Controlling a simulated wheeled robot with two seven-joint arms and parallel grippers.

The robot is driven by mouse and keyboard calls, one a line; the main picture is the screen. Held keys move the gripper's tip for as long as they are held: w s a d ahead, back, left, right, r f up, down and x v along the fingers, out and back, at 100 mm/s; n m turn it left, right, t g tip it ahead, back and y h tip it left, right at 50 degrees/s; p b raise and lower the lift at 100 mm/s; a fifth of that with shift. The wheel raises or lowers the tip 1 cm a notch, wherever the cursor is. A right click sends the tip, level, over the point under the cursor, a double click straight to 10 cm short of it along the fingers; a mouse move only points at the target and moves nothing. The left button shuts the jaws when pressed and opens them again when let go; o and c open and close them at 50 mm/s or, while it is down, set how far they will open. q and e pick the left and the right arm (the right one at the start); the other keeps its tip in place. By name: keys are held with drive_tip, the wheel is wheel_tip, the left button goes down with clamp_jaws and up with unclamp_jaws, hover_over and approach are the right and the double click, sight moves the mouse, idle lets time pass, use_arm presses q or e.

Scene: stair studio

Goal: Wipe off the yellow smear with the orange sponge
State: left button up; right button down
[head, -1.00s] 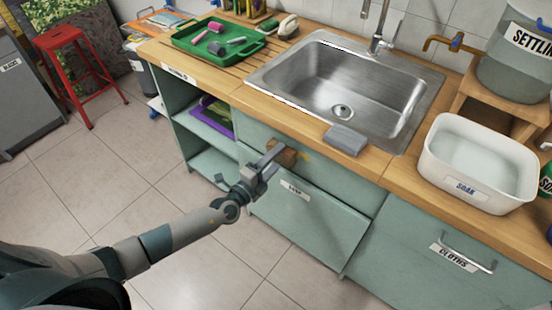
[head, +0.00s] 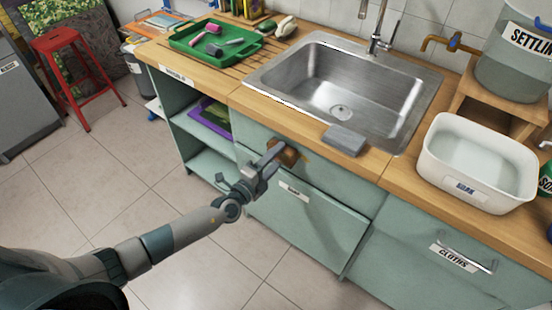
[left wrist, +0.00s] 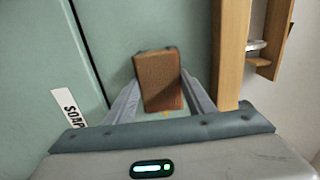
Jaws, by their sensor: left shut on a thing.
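The orange sponge (head: 289,155), brownish in this light, is held against or very near the green upper front panel below the sink. My left gripper (head: 272,156) is shut on it; in the left wrist view the sponge (left wrist: 159,80) sits between the two fingers. A small trace of the yellow smear (left wrist: 165,114) shows just beside the sponge's edge in the left wrist view. In the head view the sponge and gripper cover most of the place where the smear is. My right gripper is not in view.
The wooden counter (head: 228,98) edge runs just above the gripper. A grey block (head: 344,139) lies by the sink (head: 340,85). A white soak tub (head: 478,165) stands right. The SOAP-labelled front (head: 300,215) is below.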

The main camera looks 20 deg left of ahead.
sight(288, 162)
use_arm(q)
drive_tip(key=shift+w+d, duration=0.15)
drive_tip(key=shift+w, duration=0.2)
drive_tip(key=shift+d, duration=0.1)
drive_tip(key=shift+s+d, duration=0.35)
drive_tip(key=shift+d, duration=0.4)
drive_tip(key=shift+s+d, duration=0.3)
drive_tip(key=shift+d, duration=0.5)
drive_tip(key=shift+d, duration=0.1)
drive_tip(key=shift+s+d, duration=0.3)
drive_tip(key=shift+d, duration=0.55)
drive_tip(key=shift+s+d, duration=0.25)
drive_tip(key=shift+d, duration=0.55)
drive_tip(key=shift+d, duration=0.15)
drive_tip(key=shift+s+d, duration=0.35)
drive_tip(key=shift+d, duration=0.45)
drive_tip(key=shift+s+d, duration=0.3)
drive_tip(key=shift+d, duration=0.5)
